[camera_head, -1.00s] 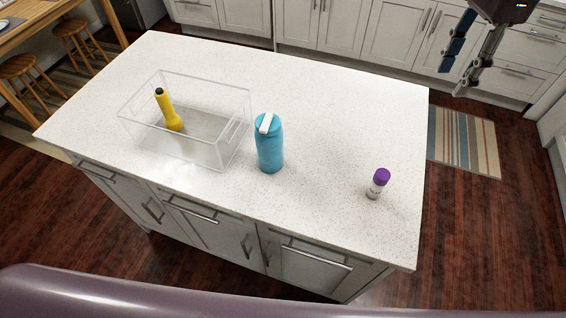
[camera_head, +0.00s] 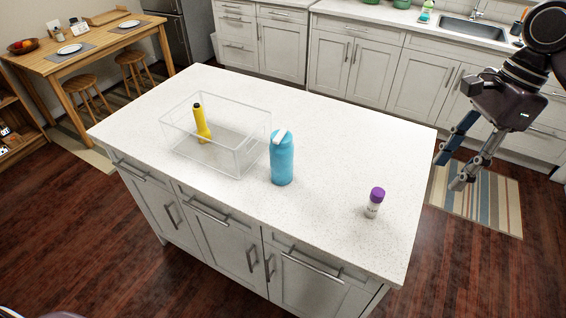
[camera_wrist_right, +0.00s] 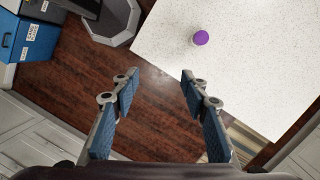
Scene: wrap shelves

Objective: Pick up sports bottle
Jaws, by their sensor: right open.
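The sports bottle (camera_head: 281,160) is blue with a white handle on its lid. It stands upright near the middle of the white island top (camera_head: 330,135), just right of the clear bin. My right gripper (camera_head: 448,168) hangs open and empty off the right end of the island, apart from the bottle. In the right wrist view its two blue-padded fingers (camera_wrist_right: 157,90) are spread with only floor between them. The sports bottle does not show in the right wrist view. My left gripper is not in view.
A clear bin (camera_head: 238,162) holding a yellow flashlight (camera_head: 202,124) stands left of the bottle. A small white container with a purple cap (camera_head: 375,202) stands near the right front edge; its cap also shows in the wrist view (camera_wrist_right: 201,38). The island top behind the bottle is clear.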

